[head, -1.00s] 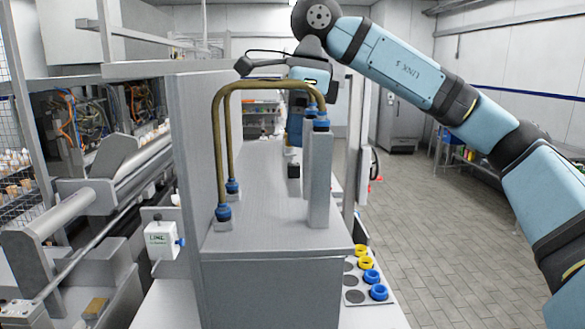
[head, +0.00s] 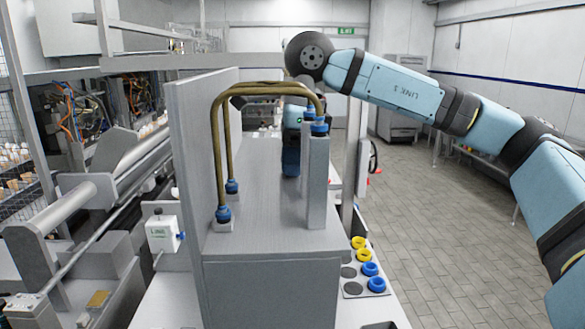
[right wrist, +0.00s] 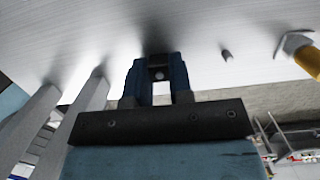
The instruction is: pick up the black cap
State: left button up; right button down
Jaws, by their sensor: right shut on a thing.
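The black cap (right wrist: 159,66) shows in the right wrist view, between the two dark blue fingers of my right gripper (right wrist: 158,78). The fingers are shut on it from both sides, close to the grey metal surface. I cannot tell whether the cap still touches that surface. In the head view my right gripper (head: 291,152) points down behind the grey upright block, over the top of the grey cabinet. It hides the cap there. My left gripper is not in view.
Bent brass-coloured pipes (head: 222,150) with blue fittings arch over the cabinet (head: 270,215), in front of my right gripper. A tall grey panel (head: 190,140) stands left. Blue and yellow rings (head: 371,269) sit on a plate at the lower right. Open floor lies right.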

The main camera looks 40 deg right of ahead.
jog(key=shift+r, duration=0.1)
notch_tip(320, 180, up, 25)
jog(key=p, duration=0.4)
dwell(1.4)
